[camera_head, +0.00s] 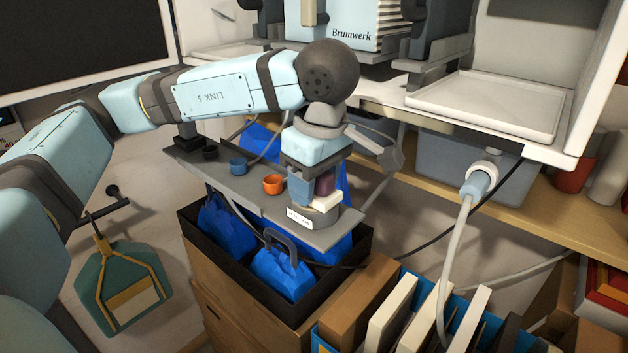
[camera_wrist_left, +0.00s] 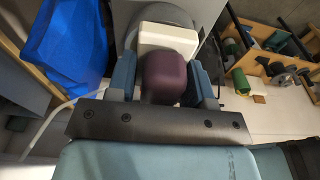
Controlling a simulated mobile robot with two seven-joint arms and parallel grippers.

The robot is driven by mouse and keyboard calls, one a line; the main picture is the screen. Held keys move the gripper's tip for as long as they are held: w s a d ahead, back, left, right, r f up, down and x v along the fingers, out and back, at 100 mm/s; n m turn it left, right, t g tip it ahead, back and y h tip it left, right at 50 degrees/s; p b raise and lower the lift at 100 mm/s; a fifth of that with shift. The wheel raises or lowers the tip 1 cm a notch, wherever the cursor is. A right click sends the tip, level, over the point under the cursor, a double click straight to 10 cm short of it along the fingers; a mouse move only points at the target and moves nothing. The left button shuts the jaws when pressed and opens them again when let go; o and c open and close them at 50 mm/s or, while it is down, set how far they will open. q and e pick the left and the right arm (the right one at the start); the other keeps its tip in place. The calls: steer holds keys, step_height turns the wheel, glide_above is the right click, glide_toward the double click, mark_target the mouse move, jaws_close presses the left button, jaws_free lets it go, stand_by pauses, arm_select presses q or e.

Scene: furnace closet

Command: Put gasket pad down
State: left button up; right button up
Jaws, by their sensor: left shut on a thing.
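My left gripper (camera_head: 318,190) points down over the near right end of a narrow grey shelf. It is shut on the gasket pad, which seems to be the purple piece (camera_head: 325,183) between its fingers. The piece also shows between the fingers in the left wrist view (camera_wrist_left: 167,76). A cream-white block (camera_head: 327,202) sits at the fingertips, just below the purple piece; I cannot tell whether the two are joined. Below it is a round grey base (camera_head: 340,219) on the shelf; contact with it is unclear. My right gripper is not in view.
Blue cases (camera_head: 283,272) sit in a black-rimmed box below. A pale hose (camera_head: 466,215) hangs at right. Upright boxes (camera_head: 391,311) stand in front.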

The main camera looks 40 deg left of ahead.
mark_target(326, 174)
arm_select(q)
steer(key=shift+f, duration=0.2)
steer(key=o, duration=1)
steer(key=shift+r, duration=0.1)
steer(key=shift+r+p, duration=0.1)
steer(key=shift+p, duration=0.3)
steer(key=r+b, duration=0.1)
steer(key=r, duration=0.1)
steer(key=d+r+b, duration=0.1)
steer(key=r, duration=0.2)
steer(key=shift+s+d+r, duration=0.1)
steer(key=shift+d+r, duration=0.05)
steer(key=shift+r, duration=0.05)
steer(key=shift+d+r+p, duration=0.1)
steer(key=shift+d+r, duration=0.05)
steer(key=shift+r, duration=1.2)
steer(key=shift+d+r+p, duration=0.15)
steer(key=shift+d+r, duration=0.05)
steer(key=shift+r, duration=1.1)
steer(key=shift+d+r+p, duration=0.1)
steer(key=shift+d+r, duration=0.05)
steer(key=shift+r, duration=1.2)
steer(key=shift+f, duration=0.1)
